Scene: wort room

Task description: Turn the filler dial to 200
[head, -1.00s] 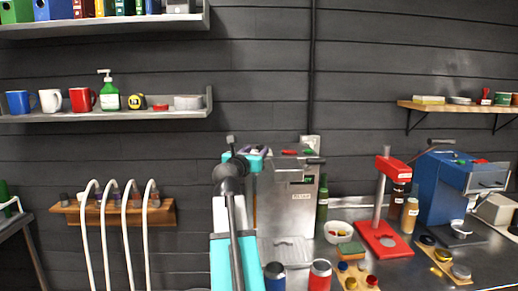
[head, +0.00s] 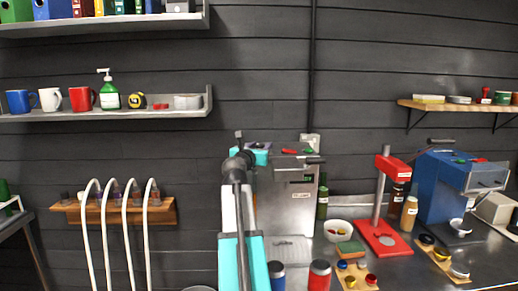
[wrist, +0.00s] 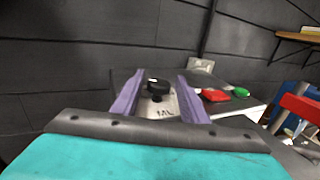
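The filler is a steel box (head: 297,205) on the counter with a small display on its front. Its black dial (wrist: 157,88) is in the wrist view, on the top face, with a label reading "ML" partly visible below it. My gripper (wrist: 160,77) is open, with one purple finger to the left of the dial and one to the right. Gaps show between the dial and both fingers. The dial's scale and setting cannot be read. In the head view my arm hides the dial and the fingers.
A red button (wrist: 214,95) and a green button (wrist: 241,91) sit right of the dial on the filler top. A red press (head: 384,205) and a blue machine (head: 447,188) stand further right. A white bowl (head: 338,230) is beside the filler.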

